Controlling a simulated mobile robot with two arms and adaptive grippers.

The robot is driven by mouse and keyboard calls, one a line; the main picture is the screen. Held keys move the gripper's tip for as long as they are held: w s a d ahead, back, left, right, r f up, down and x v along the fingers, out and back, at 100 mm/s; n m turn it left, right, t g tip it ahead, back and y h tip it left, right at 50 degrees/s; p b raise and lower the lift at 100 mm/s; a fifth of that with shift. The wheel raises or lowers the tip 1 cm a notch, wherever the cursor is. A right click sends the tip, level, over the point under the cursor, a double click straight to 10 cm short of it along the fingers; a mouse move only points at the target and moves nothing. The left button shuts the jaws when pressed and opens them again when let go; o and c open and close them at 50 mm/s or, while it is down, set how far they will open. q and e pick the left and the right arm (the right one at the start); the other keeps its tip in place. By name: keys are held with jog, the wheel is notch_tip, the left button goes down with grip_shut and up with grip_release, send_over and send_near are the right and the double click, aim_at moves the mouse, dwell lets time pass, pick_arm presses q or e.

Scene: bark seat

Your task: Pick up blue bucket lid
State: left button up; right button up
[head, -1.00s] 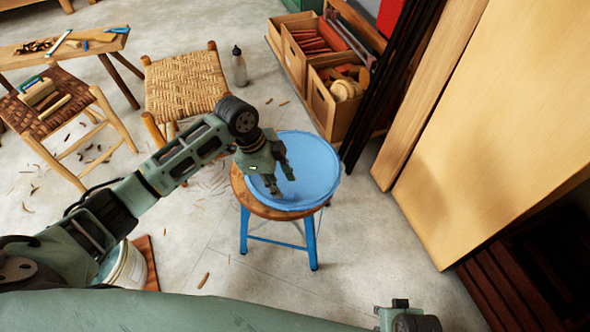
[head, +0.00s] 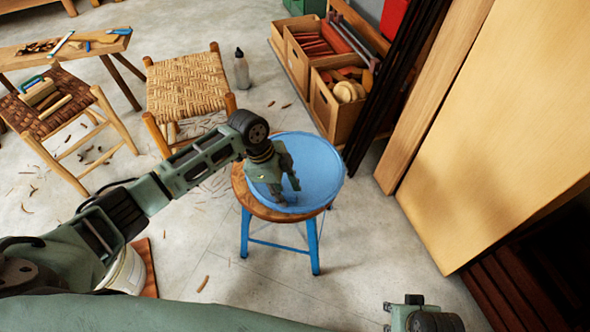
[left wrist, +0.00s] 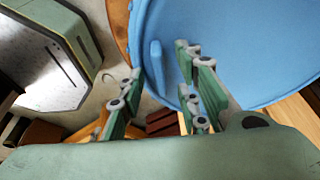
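The blue bucket lid (head: 322,165) is a round, rimmed disc lying on a wooden stool top (head: 262,207) with blue legs. My left gripper (head: 288,194) is over the lid's left part, pointing down. In the left wrist view the lid (left wrist: 245,45) fills the upper right, and a raised blue strip (left wrist: 157,66) on it shows between the spread fingers of my left gripper (left wrist: 159,70). Gaps show on both sides of the strip, so the gripper is open and empty. Only part of my right arm shows at the lower right of the head view; its gripper is not visible.
Woven stools (head: 190,88) and a bench (head: 65,50) stand at the left. A bottle (head: 241,68) and wooden crates (head: 335,105) are behind the stool. Large boards (head: 490,130) lean at the right. A white bucket (head: 128,272) stands below my left arm. Floor around the stool is mostly clear.

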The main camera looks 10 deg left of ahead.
pick_arm(q)
jog(key=shift+c, duration=0.5)
grip_shut()
jog(key=shift+r, duration=0.15)
